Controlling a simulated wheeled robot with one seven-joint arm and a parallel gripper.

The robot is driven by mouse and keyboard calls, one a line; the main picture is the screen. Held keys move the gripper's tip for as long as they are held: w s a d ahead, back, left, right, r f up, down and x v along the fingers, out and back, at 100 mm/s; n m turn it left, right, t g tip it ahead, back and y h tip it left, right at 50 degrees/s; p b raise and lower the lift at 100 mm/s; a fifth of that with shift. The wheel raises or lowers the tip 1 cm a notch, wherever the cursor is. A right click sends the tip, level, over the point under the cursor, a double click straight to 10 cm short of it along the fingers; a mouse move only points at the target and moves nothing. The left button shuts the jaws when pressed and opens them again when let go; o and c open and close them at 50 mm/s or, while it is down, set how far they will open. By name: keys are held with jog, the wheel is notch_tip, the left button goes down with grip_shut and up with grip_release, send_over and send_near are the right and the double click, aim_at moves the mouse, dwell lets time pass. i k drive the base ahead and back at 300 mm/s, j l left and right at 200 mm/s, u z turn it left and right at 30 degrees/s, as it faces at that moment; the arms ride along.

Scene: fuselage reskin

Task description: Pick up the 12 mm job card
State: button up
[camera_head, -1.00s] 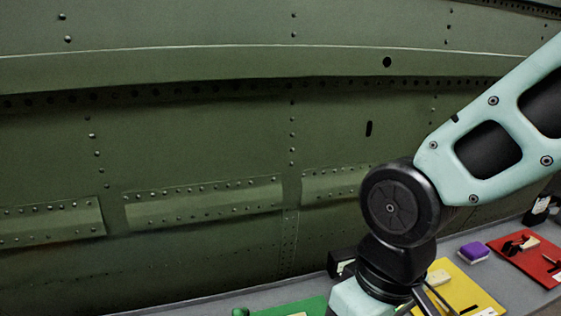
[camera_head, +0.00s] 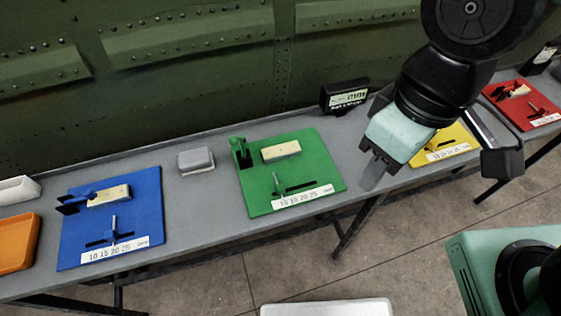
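I cannot make out a card marked 12 mm in this view. Colored boards lie on the grey bench: a blue board (camera_head: 149,205), a green board (camera_head: 322,170), a yellow board (camera_head: 424,160) and a red board (camera_head: 512,114). Each bears a pale block, small fittings and a white number strip; the strips on the blue and green boards seem to read 10 15 20 25. My gripper (camera_head: 374,172) hangs over the bench's front edge, between the green and yellow boards. It seems to hold nothing, but its finger gap is not clear. My arm partly hides the yellow board.
A black display box (camera_head: 345,97) stands at the bench's back. A grey block (camera_head: 195,160) lies between the blue and green boards. An orange tray (camera_head: 17,243) and a white bin (camera_head: 18,189) are at far left. The green riveted fuselage wall (camera_head: 190,75) rises behind.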

aim_at(550, 47)
jog(key=z, duration=1.3)
jog(key=i+l+z, duration=0.3)
jog(key=i, duration=0.25)
jog(key=i+z, duration=0.3)
jog(key=i, duration=0.2)
jog(key=i+l+u, duration=0.1)
jog(key=i+u, duration=0.3)
jog(key=i+l+u, duration=0.2)
jog(key=u, duration=0.2)
jog(key=i+l+u, duration=0.3)
jog(key=u, duration=0.15)
jog(key=i, duration=0.05)
